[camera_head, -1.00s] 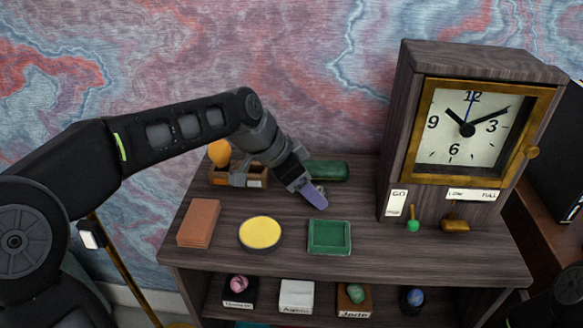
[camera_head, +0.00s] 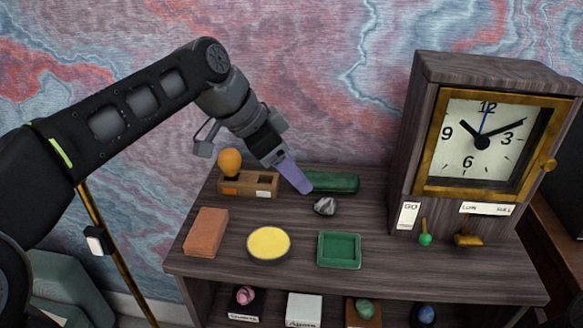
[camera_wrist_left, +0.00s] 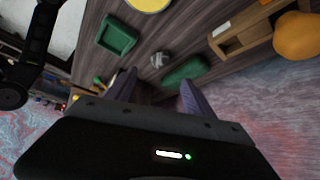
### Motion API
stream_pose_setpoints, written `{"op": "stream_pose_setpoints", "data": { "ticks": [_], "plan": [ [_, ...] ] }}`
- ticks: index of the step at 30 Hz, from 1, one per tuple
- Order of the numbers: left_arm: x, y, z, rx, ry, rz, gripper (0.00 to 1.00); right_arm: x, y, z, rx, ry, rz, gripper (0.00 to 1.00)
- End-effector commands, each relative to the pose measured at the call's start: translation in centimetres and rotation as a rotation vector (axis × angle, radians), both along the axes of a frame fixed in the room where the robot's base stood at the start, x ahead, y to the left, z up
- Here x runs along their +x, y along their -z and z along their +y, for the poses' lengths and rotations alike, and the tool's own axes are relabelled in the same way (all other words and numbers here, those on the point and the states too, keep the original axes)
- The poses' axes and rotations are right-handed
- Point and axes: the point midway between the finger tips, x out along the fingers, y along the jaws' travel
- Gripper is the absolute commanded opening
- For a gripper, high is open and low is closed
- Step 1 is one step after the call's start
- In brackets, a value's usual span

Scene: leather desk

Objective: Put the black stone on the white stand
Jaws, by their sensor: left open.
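A dark grey and black stone with pale streaks (camera_head: 325,206) lies on the desk top, in front of a green case. It also shows in the left wrist view (camera_wrist_left: 159,60), between and beyond the fingers. My left gripper (camera_head: 299,187) is above the desk, just left of the stone and apart from it. Its purple fingers (camera_wrist_left: 157,92) are spread with nothing between them. The white stand (camera_head: 304,308) is on the shelf below the desk top. It has a label and its top looks empty; its lower part is cut off by the frame.
A green tray (camera_head: 339,250), a yellow disc (camera_head: 269,244) and a reddish block (camera_head: 206,232) lie along the front. The green case (camera_head: 335,182) and a wooden holder (camera_head: 236,184) are behind. A tall clock (camera_head: 480,145) stands right. Stands with coloured stones flank the white one.

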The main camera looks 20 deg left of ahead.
Motion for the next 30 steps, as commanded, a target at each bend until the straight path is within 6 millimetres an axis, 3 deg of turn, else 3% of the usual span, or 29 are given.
{"op": "stream_pose_setpoints", "data": {
  "ticks": [11, 16, 20, 25, 30],
  "plan": [
    [0.0, 0.2, -0.1, -0.013, -0.015, 0.011, 0.65, 0.0, -0.1, 0.0, 0.0, 0.0, 0.0, 0.36],
    [-0.4, 1.5, -0.6, -0.162, -0.188, 0.137, 0.65, 0.0, -0.5, 0.0, -0.001, 0.001, 0.001, 0.36],
    [-1.0, 3.3, -1.3, -0.409, -0.493, 0.368, 0.65, -0.1, -1.2, -0.1, -0.003, 0.001, 0.004, 0.36],
    [-1.4, 5.5, -1.8, -0.836, -1.062, 0.835, 0.65, -0.2, -2.3, -0.2, -0.006, 0.002, 0.009, 0.36],
    [-1.1, 7.1, -0.9, -1.222, -1.589, 1.334, 0.65, -0.3, -3.1, -0.3, -0.008, 0.003, 0.013, 0.36]
  ]
}}
